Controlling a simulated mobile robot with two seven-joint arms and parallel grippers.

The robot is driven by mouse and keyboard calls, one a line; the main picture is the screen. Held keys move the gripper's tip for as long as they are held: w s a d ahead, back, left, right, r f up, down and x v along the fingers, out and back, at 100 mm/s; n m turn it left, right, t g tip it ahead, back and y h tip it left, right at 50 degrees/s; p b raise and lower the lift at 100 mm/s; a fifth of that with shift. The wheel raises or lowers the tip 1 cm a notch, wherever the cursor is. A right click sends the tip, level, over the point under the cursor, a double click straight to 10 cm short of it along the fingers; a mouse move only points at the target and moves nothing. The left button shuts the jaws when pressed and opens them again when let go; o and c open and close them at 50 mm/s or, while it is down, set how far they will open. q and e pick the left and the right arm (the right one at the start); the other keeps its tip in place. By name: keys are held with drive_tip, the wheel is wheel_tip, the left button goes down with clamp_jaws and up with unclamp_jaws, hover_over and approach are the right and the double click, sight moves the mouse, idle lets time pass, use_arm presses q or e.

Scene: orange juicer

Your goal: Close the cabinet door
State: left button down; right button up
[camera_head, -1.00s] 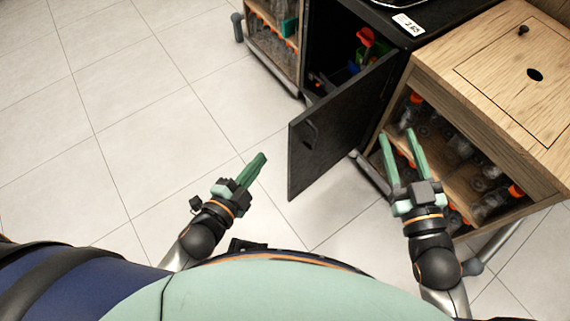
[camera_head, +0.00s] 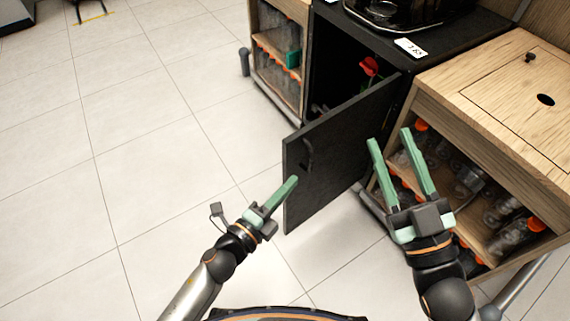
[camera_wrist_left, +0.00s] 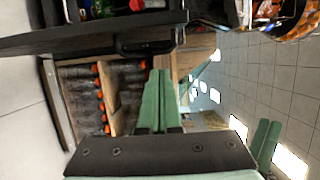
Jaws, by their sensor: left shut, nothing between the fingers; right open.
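The black cabinet door (camera_head: 335,150) stands swung open from the dark cabinet (camera_head: 325,60), and its handle (camera_head: 308,152) is on the side facing left. My left gripper (camera_head: 294,180) is shut and empty. In the head view its tip is at the door's free edge, below the handle; I cannot tell whether it touches. In the left wrist view the shut fingers (camera_wrist_left: 158,85) point at the door's edge (camera_wrist_left: 100,36). My right gripper (camera_head: 390,137) is open and empty, right of the door, in front of the wooden shelf unit. A red item (camera_head: 369,66) shows inside the cabinet.
A wooden unit (camera_head: 490,90) with bottles on its shelves stands right of the cabinet. Another wooden shelf unit (camera_head: 275,45) is to the left. A black machine (camera_head: 400,10) and a white label (camera_head: 410,47) sit on the cabinet top.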

sight(285, 166)
use_arm(q)
drive_tip(key=shift+w+a, duration=0.2)
drive_tip(key=shift+w, duration=1.2)
drive_tip(key=shift+w+a, duration=0.2)
drive_tip(key=shift+w, duration=1.2)
